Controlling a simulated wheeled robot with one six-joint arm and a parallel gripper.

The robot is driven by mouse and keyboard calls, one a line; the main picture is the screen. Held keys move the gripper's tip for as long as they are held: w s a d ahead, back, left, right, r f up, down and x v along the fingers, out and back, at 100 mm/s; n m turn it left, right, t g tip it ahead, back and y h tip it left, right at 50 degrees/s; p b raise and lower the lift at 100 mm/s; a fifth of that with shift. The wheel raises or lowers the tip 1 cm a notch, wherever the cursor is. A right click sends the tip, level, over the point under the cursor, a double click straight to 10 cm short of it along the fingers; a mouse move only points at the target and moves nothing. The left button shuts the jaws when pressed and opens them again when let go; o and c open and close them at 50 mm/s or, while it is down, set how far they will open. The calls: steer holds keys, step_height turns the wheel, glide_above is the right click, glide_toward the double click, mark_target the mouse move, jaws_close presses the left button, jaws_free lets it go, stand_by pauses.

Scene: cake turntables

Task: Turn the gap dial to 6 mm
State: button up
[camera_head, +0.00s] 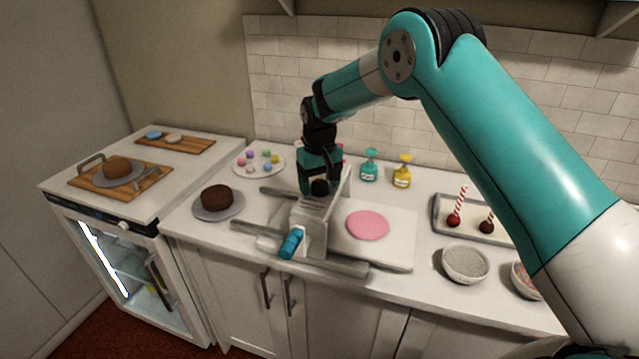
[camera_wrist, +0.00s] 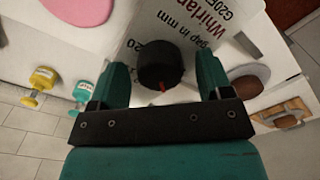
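The gap dial (camera_wrist: 158,62) is a round black knob with a red mark, on a white panel printed "gap in mm". In the wrist view the red mark is on the knob's lower edge, toward my gripper's palm. A "20" shows left of the knob; the other scale figures are hidden or unreadable. My gripper (camera_wrist: 162,78) is open, with one teal finger on each side of the knob and visible space between. In the head view my gripper (camera_head: 319,178) is over the upper part of the grey sheeter (camera_head: 312,222).
A teal handle (camera_head: 292,243) sticks out at the sheeter's front. A pink disc (camera_head: 368,225) lies on its right bed. A chocolate cake (camera_head: 217,197) stands to the left. Teal (camera_head: 369,166) and yellow bottles (camera_head: 402,172) stand behind. Bowls (camera_head: 465,264) and a tray are at right.

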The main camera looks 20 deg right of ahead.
mark_target(320, 183)
step_height(320, 183, up, 17)
steer(key=b, duration=0.3)
steer(key=shift+r+b, duration=0.2)
steer(key=shift+b, duration=0.2)
